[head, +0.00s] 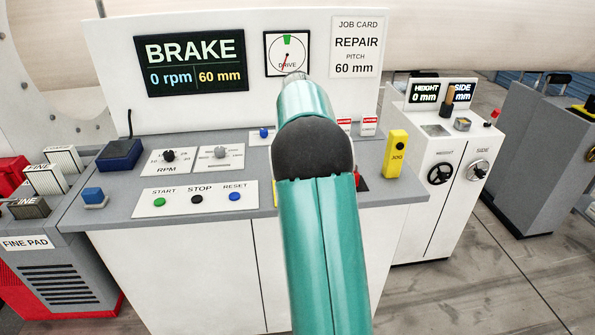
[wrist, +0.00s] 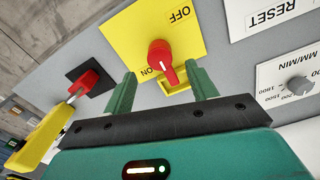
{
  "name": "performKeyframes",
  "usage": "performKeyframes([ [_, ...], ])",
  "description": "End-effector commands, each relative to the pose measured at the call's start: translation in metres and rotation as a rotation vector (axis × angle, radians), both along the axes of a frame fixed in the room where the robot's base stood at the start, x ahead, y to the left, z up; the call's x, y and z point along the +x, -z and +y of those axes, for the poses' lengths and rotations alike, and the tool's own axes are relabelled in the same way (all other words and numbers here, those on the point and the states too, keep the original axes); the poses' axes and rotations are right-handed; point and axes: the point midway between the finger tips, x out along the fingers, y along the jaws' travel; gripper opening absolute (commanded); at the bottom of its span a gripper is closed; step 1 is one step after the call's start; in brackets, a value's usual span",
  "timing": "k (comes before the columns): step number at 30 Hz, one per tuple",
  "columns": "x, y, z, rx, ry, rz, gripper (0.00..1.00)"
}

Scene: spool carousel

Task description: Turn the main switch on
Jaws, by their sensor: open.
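The main switch is a red rotary knob (wrist: 161,52) on a yellow plate (wrist: 128,35) marked OFF and ON, seen upside down in the wrist view. The knob's white mark points down in the picture, toward the ON side and away from OFF. A small yellow bracket sits just below it. My gripper (wrist: 163,88) is open and empty, with one green finger at either side of the knob's lower end. I cannot tell whether a finger touches it. In the head view my teal arm hides the switch and the gripper.
A red knob on a black plate (wrist: 83,80) and a yellow JOG box (head: 396,154) stand nearby. START, STOP and RESET buttons (head: 197,199) lie left of my arm. The BRAKE display (head: 195,63) reads 0 rpm. A white cabinet (head: 425,136) stands right.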

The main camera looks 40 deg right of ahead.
Motion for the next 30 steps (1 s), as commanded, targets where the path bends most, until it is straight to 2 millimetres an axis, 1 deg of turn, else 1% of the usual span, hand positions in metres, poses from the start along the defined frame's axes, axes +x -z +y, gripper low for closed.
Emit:
performKeyframes([
  [1,0.0,-0.013,-0.001,-0.003,0.0,-0.003,0.57],
  [3,0.0,-0.028,-0.001,-0.003,0.0,-0.003,0.57],
  [6,0.0,-0.046,0.0,-0.002,0.001,-0.002,0.57],
  [10,0.0,-0.062,0.0,-0.001,0.001,-0.001,0.57],
  [15,0.0,-0.068,0.0,0.001,0.001,0.001,0.57],
  [30,0.0,-0.068,0.001,0.0,0.0,0.0,0.57],
])
